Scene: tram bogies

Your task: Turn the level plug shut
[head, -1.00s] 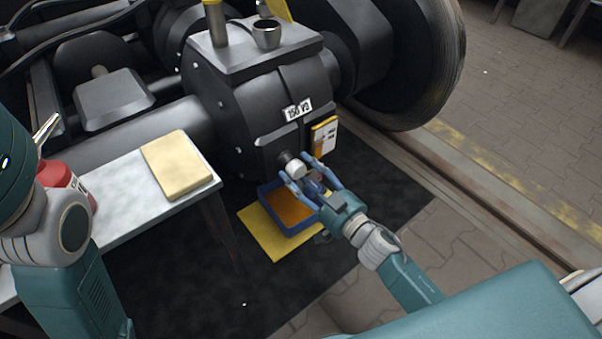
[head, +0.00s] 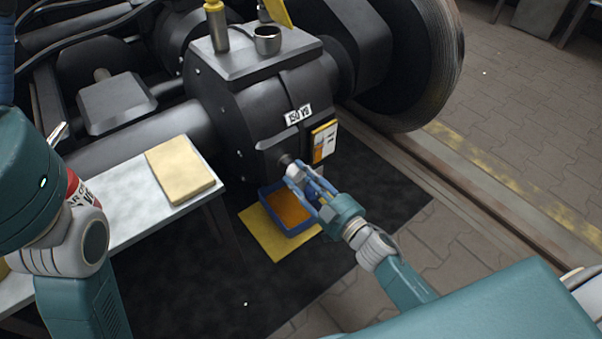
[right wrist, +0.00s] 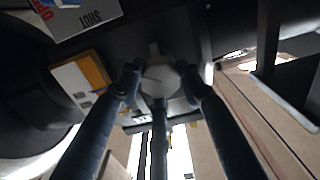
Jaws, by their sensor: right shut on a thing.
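The level plug (head: 292,171) is a pale, round knob on the front face of the dark gear case (head: 262,110). My right gripper (head: 297,177) is shut on it, with the blue fingers on either side. In the right wrist view the plug (right wrist: 161,79) sits between both fingertips, with a small tab above it. The plug's seat is mostly hidden behind it. Of my left gripper, only a blue ribbed piece, seemingly a finger (head: 6,55), shows at the left edge; its jaws are out of view.
A blue tray (head: 311,232) with orange-brown contents stands on a yellow mat (head: 276,253) below the plug. A label card (head: 324,141) hangs right of the plug. A table (head: 130,220) with a yellow pad (head: 180,170) stands left. The wheel (head: 425,70) is at right.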

